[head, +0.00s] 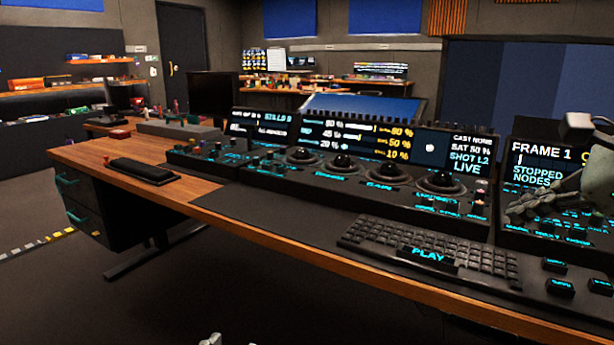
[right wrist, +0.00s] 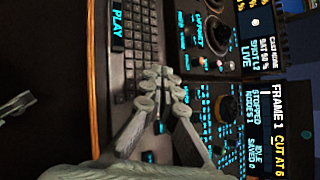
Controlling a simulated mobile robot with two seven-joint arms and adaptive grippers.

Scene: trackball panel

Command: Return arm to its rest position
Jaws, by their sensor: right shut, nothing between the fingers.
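My right gripper (head: 520,208) is at the right side of the head view, over the panel section below the screen reading "FRAME 1, STOPPED NODES" (head: 540,165). In the right wrist view its fingers (right wrist: 160,92) are shut with nothing between them, in front of the keyboard and lit buttons. I cannot tell whether the fingertips touch the panel. A small pale grey piece (head: 212,340) at the bottom edge of the head view may be the tip of my left gripper; its jaws cannot be made out.
The trackball panel (head: 400,203) with several dark balls stands along the desk. A keyboard (head: 430,252) with a lit PLAY key lies in front. A black wrist pad (head: 145,171) lies on the wooden desk (head: 90,152) at left. Open floor lies in front of the desk.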

